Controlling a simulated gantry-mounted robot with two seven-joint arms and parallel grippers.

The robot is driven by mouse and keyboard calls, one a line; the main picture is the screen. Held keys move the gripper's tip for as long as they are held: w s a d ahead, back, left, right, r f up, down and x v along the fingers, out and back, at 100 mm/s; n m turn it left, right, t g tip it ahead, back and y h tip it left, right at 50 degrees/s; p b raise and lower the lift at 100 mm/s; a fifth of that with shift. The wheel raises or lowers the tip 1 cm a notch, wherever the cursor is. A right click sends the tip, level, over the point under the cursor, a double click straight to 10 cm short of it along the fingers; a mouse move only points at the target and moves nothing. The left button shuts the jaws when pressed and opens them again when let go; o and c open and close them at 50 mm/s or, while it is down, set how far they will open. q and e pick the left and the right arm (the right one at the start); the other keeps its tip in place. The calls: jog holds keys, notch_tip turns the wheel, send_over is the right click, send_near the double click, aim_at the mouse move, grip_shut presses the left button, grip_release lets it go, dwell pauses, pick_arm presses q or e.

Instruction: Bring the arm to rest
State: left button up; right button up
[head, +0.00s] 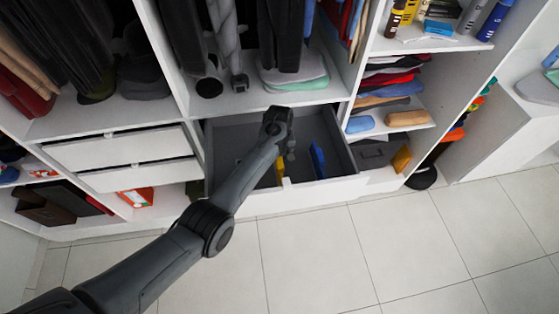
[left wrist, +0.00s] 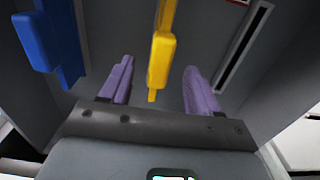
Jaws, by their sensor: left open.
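My left arm comes in from the lower left of the head view. Its gripper (head: 277,122) is over the open grey drawer (head: 320,192) of the wardrobe. In the left wrist view my left gripper (left wrist: 159,66) has its two purple fingers spread apart. A yellow object (left wrist: 161,60) shows in the space between them, and I cannot tell how far beyond the fingers it is. A blue object (left wrist: 42,42) is to the left of the fingers. In the head view the yellow object (head: 280,170) and the blue object (head: 318,160) are in the drawer. My right gripper is not in view.
Closed white drawers (head: 120,150) are left of the open drawer. Shelves with folded clothes (head: 390,88) and bottles (head: 493,20) are at the right. Clothes hang above the drawer (head: 282,35). The tiled floor (head: 400,250) in front is clear.

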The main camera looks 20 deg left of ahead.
pick_arm(q)
jog(key=shift+r, duration=1.25)
